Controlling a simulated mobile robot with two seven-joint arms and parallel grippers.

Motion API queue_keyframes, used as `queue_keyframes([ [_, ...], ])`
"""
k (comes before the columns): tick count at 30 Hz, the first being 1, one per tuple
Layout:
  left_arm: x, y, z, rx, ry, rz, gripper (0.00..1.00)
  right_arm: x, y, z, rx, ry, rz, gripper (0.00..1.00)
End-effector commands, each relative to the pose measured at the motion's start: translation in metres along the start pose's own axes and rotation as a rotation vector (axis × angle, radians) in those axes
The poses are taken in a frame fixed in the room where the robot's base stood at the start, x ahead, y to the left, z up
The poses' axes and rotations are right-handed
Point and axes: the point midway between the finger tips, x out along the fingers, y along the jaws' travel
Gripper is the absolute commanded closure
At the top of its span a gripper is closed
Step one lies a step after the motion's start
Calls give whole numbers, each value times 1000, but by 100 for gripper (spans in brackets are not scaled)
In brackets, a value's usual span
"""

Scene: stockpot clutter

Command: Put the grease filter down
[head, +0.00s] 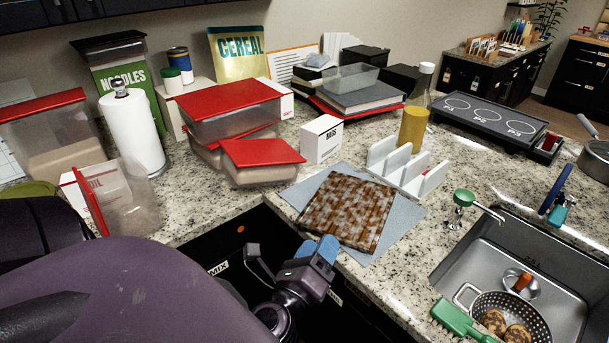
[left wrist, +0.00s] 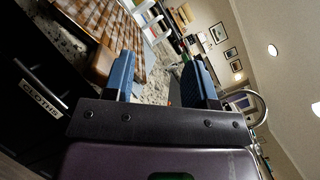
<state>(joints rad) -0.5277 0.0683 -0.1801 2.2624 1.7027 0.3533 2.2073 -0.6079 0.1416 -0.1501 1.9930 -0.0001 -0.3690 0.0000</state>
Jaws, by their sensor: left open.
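The grease filter (head: 347,209) is a flat, square, brown-and-pale chequered panel. It lies flat on a light blue cloth (head: 408,216) near the counter's front edge. My left gripper (head: 317,252) is open and empty, just in front of the counter edge and close to the filter's near side, apart from it. In the left wrist view the two blue fingers (left wrist: 160,78) stand wide apart with nothing between them. The filter (left wrist: 106,30) shows there beyond the left finger, at the upper left. My right gripper is not in view.
A white rack (head: 404,170) stands right behind the filter. Red-lidded containers (head: 262,162) and a small white box (head: 322,139) stand behind it to the left. The sink (head: 566,300) holds a colander (head: 535,314).

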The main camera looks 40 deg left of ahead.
Motion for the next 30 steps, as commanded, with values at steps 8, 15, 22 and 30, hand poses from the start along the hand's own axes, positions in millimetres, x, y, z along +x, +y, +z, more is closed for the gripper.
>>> queue_keyframes([
  [8, -10, 4, -33, 1014, 44, -192, 48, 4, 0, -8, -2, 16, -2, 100],
  [15, -25, 25, -72, 1888, 67, -412, 48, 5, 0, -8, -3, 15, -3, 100],
  [22, -45, 65, -108, 2697, 63, -724, 48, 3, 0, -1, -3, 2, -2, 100],
  [30, -70, 123, -132, -2442, 10, 890, 48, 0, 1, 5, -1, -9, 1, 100],
])
